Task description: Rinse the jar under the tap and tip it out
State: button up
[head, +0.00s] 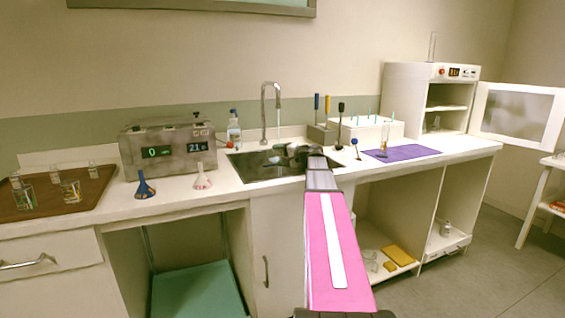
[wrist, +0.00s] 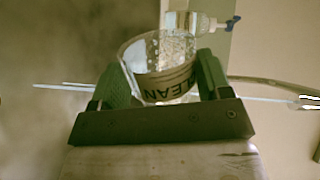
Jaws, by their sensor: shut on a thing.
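In the wrist view a clear glass jar (wrist: 158,88) with a dark band lettered "CLEAN" sits between the two fingers of my gripper (wrist: 160,85), which is shut on it. Pale specks show in its glass. The background lies sideways in this view, so the jar looks tipped on its side. The grey tap (wrist: 275,85) is at the right, with a thin pale stream (wrist: 65,87) running across the view; whether it meets the jar is unclear. In the head view my gripper (head: 298,149) is over the sink (head: 255,167), by the tap (head: 264,108); the jar is hardly visible there.
A wash bottle (head: 234,132) stands behind the sink's left end. Right are a tool block (head: 321,134), a white rack (head: 366,131) and a purple mat (head: 412,152).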

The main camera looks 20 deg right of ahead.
jog(key=shift+r, duration=0.1)
dwell(0.4)
jog(key=shift+d+r+m+y, duration=0.15)
jog(key=shift+m+y, duration=0.15)
jog(key=shift+m, duration=0.2)
jog(key=shift+w, duration=0.1)
jog(key=shift+d+r+m, duration=0.15)
jog(key=shift+r+m, duration=0.05)
jog(key=shift+m, duration=0.5)
jog(key=shift+w, duration=0.1)
jog(key=shift+w+d+r+m, duration=0.1)
jog(key=shift+d+r+m, duration=0.1)
jog(key=shift+m, duration=0.4)
jog(key=shift+y, duration=0.4)
jog(key=shift+w+d+r+m, duration=0.1)
jog(key=shift+d+m, duration=0.1)
jog(key=shift+m, duration=0.4)
